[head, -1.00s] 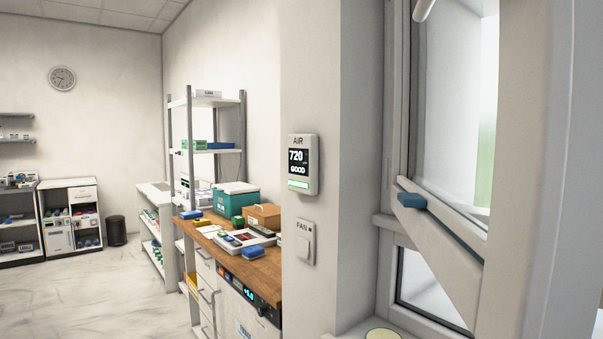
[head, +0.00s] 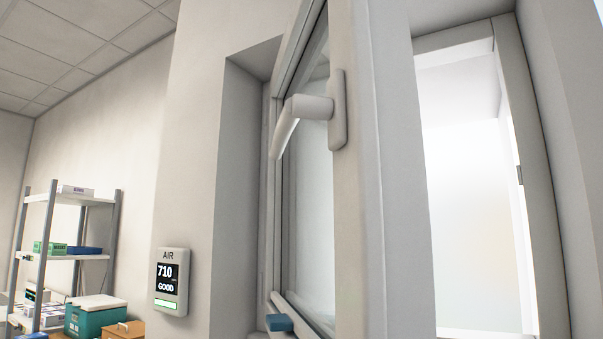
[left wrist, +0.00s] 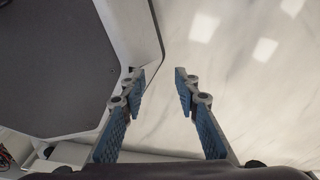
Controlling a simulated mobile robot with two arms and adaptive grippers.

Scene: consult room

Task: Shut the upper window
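The upper window's sash (head: 352,220) stands open, swung into the room, in the head view. Its white lever handle (head: 297,110) is on the sash's upright rail, with the grip slanting down and left. The bright window opening and its frame (head: 522,170) show to the right of the sash. My left gripper (left wrist: 158,72) is open and empty in the left wrist view, above a pale floor, apart from the window.
An air monitor (head: 168,281) reading 710 GOOD hangs on the wall left of the window. A metal shelf (head: 70,198) with boxes stands further left, with a teal box (head: 95,315) nearby. Pale floor (left wrist: 235,70) shows below my left gripper.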

